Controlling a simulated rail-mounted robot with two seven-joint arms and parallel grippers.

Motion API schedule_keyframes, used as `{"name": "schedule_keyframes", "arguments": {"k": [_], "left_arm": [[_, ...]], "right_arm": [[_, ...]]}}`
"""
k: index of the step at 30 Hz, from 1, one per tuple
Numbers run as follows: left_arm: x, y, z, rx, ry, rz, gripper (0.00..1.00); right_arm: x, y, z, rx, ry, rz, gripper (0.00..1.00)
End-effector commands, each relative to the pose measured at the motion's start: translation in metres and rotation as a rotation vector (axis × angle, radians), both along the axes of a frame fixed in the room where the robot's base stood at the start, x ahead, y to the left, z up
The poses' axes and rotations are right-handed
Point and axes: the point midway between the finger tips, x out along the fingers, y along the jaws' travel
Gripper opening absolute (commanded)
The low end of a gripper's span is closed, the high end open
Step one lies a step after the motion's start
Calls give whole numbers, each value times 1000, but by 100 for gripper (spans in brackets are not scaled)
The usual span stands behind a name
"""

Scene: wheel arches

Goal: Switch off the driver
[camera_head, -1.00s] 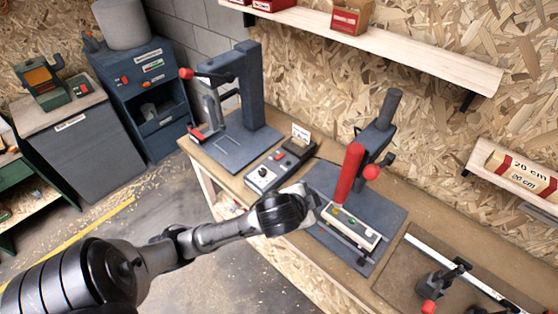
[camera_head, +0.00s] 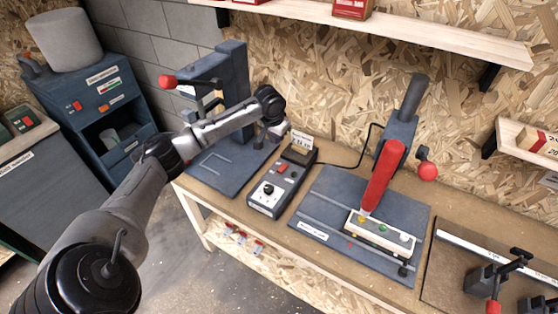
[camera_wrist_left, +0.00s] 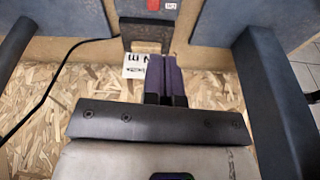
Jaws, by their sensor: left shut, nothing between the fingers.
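A grey control box (camera_head: 277,190) with a black dial and a red switch (camera_head: 281,169) stands on the workbench between two presses; I take it to be the driver. A dark block (camera_head: 297,153) and a small white card (camera_head: 304,141) are at its back end. My left gripper (camera_head: 284,132) is beside the card, above the back of the bench. In the left wrist view its fingers (camera_wrist_left: 159,76) are together and empty, next to the card (camera_wrist_left: 133,66). The dark block (camera_wrist_left: 147,33) and the red switch (camera_wrist_left: 153,4) lie beyond them. Which way the switch is set cannot be told.
A press with a red handle (camera_head: 383,178) stands to the right on a blue plate (camera_head: 310,229). Another press (camera_head: 232,75) is to the left, close to my arm. A black cable (camera_head: 340,164) runs behind the box. A shelf (camera_head: 440,34) hangs above.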

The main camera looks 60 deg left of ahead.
Motion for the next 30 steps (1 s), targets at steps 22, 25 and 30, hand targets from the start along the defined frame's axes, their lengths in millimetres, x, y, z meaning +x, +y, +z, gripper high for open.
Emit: {"name": "schedule_keyframes", "arguments": {"k": [22,25,30], "left_arm": [[2,-2,-9,-21,-10,87,0],[5,0,-22,-21,-10,87,0],[11,3,-53,-21,-9,87,0]], "right_arm": [[2,-4,0,-11,-4,4,43],[1,-3,-1,-9,-2,2,43],[1,-2,-2,-6,-3,0,43]]}}
